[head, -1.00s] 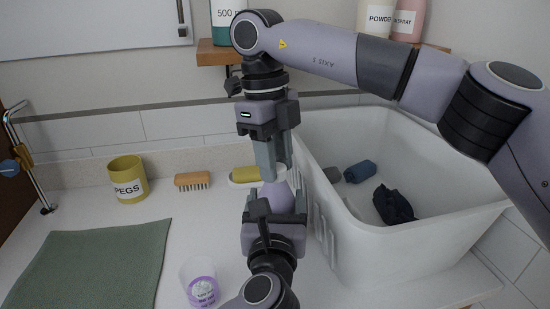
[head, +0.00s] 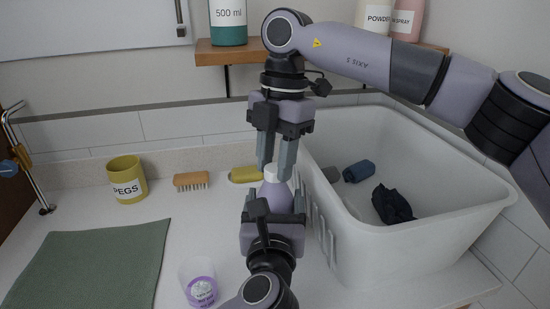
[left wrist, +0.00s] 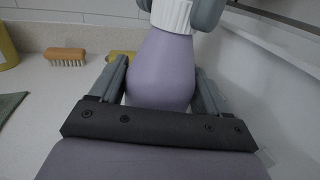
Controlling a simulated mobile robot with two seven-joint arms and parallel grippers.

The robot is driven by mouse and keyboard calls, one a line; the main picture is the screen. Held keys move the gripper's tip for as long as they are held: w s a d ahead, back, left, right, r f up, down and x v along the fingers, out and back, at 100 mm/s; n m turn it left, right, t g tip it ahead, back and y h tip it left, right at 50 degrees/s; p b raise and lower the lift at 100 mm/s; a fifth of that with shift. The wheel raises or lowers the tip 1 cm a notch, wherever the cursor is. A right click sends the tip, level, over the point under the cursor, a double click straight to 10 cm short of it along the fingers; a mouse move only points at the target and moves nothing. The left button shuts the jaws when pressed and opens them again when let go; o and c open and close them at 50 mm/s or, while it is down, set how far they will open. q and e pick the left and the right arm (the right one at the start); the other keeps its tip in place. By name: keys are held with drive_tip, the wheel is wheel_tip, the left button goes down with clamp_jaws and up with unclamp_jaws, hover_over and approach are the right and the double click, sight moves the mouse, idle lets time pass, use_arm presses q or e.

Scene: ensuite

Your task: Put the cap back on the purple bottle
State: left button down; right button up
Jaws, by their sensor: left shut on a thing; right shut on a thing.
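The purple bottle (head: 277,193) stands upright at the left side of the white basin. My left gripper (head: 273,197) is shut on its body from the near side. The white cap (head: 274,173) is at the bottle's top, between the fingertips of my right gripper (head: 275,169), which comes down from above and is shut on it. In the left wrist view the ribbed white cap (left wrist: 172,14) sits upright against the top of the purple body (left wrist: 163,70), with no visible gap. The neck is hidden, so I cannot tell whether the cap is screwed tight.
The white basin (head: 400,240) with dark cloths stands close on the right. A clear cup with a purple label (head: 200,284), a green mat (head: 95,265), a yellow pegs pot (head: 128,180), a brush (head: 191,181) and a yellow sponge (head: 245,174) are on the counter. A wooden shelf (head: 235,54) is above.

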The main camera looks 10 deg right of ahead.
drive_tip(key=m, duration=0.6)
drive_tip(key=shift+t, duration=0.4)
drive_tip(key=m, duration=0.5)
drive_tip(key=shift+t, duration=0.4)
drive_tip(key=o, duration=1)
drive_tip(key=shift+r, duration=0.1)
drive_tip(key=shift+r, duration=2.15)
drive_tip(key=shift+c, duration=0.3)
